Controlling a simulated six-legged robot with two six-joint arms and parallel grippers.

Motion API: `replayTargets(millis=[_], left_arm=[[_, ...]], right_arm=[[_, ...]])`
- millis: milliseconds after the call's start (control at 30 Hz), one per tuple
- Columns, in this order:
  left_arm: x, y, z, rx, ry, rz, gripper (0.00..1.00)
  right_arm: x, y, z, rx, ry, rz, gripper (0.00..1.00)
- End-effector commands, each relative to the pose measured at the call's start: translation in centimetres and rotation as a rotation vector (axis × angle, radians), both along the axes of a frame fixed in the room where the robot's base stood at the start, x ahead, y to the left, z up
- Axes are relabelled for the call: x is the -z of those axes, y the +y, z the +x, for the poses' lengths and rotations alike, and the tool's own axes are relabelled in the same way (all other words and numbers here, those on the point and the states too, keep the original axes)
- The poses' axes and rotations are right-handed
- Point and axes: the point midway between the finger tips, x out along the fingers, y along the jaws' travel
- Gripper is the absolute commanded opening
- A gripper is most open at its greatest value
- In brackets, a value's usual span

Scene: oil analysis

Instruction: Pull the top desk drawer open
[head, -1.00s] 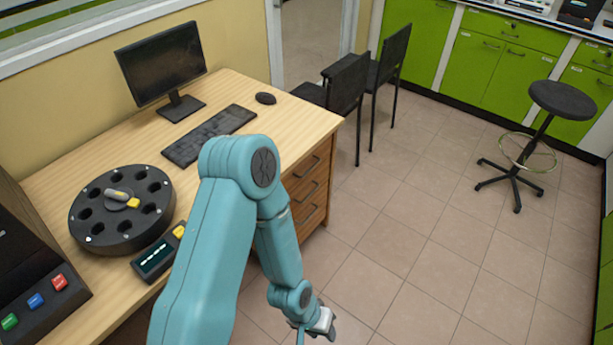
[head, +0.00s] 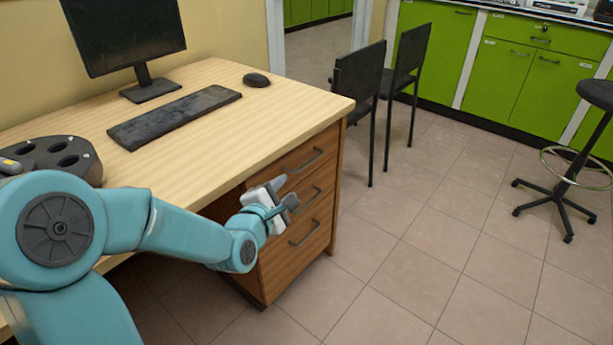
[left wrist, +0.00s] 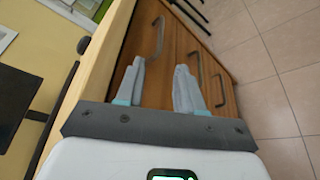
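The desk's wooden drawer unit has three drawers, all flush in the front. The top drawer (head: 283,168) has a dark bar handle (head: 307,160), which also shows in the left wrist view (left wrist: 158,38). My left gripper (head: 285,191) is in front of the drawer unit, around the level of the top and middle drawers in the picture. In the left wrist view its two fingers (left wrist: 160,66) are apart with nothing between them. The top handle lies just beyond the fingertips, roughly in line with the gap. I see no contact. My right gripper is out of view.
The middle handle (left wrist: 197,66) and bottom handle (head: 305,233) are close by. The desk top (head: 235,140) overhangs the drawers and holds a keyboard (head: 172,116), mouse (head: 256,80) and monitor (head: 125,35). Black chairs (head: 358,80) stand beyond the desk.

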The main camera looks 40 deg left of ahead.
Motion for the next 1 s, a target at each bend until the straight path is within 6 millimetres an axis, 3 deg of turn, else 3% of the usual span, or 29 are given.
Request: replayTargets(millis=[600,800,1000], left_arm=[[3.0,3.4,12.5,0.002,0.004,0.002,0.37],[3.3,3.9,14.4,0.002,0.004,0.002,0.37],[3.3,4.0,14.7,0.002,0.006,0.001,0.37]], right_arm=[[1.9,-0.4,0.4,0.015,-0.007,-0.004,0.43],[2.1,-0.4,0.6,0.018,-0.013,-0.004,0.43],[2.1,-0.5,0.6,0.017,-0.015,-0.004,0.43]])
